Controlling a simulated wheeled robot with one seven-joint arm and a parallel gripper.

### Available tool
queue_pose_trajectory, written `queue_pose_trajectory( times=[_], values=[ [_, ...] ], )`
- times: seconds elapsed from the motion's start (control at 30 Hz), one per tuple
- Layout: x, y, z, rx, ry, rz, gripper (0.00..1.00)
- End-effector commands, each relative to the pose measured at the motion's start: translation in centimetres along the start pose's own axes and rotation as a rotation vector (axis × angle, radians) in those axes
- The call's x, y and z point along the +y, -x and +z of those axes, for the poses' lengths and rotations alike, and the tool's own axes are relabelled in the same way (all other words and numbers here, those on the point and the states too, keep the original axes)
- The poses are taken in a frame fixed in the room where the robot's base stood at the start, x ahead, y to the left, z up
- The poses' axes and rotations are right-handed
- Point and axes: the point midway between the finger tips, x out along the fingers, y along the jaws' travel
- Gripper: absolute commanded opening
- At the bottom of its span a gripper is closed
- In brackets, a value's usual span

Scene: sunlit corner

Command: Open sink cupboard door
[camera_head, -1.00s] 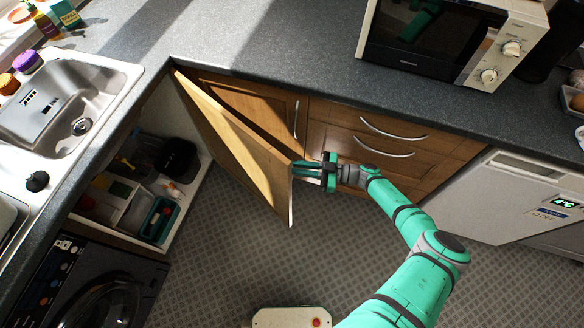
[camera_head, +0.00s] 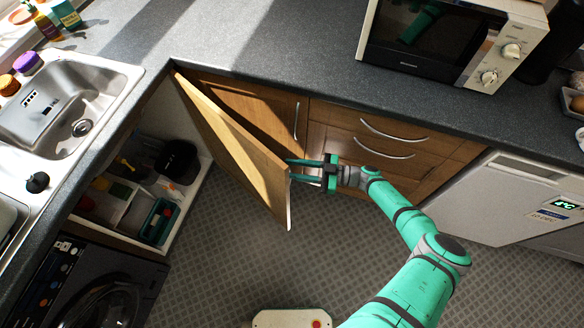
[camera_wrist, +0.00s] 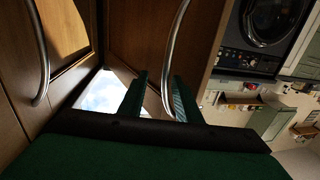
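The sink cupboard door (camera_head: 235,130) is a wooden panel standing wide open, swung out from the corner. The cupboard interior (camera_head: 135,190) shows to its left. My gripper (camera_head: 289,170) is at the door's free edge, on its outer side, with its two fingers apart. In the wrist view my gripper (camera_wrist: 161,80) also shows a clear gap between the fingers. The door's curved metal handle (camera_wrist: 172,50) runs down the panel, its lower end between the fingers; I cannot tell whether they touch it.
A neighbouring cupboard (camera_head: 262,108) and drawers (camera_head: 385,148) are shut behind the door. A dark washing machine (camera_head: 100,285) is at lower left, a white appliance (camera_head: 490,200) at right. The tiled floor (camera_head: 245,250) in front is clear.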

Motion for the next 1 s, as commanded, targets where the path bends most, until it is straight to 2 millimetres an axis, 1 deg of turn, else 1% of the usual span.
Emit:
queue_pose_trajectory(
  times=[0.13,0.23,0.37,0.6,0.7,0.83,1.0],
  values=[
    [0.0,0.0,0.0,-0.001,0.000,-0.004,0.31],
    [0.0,0.8,0.0,-0.002,0.000,-0.004,0.31],
    [0.0,2.9,0.0,-0.003,0.000,-0.003,0.31],
    [0.0,7.4,0.1,-0.003,-0.001,-0.002,0.31],
    [0.0,8.9,0.1,-0.002,-0.001,-0.001,0.31],
    [0.0,10.2,0.1,-0.001,-0.001,0.000,0.31],
    [-0.1,10.9,0.1,0.000,0.000,0.001,0.31]
  ],
)
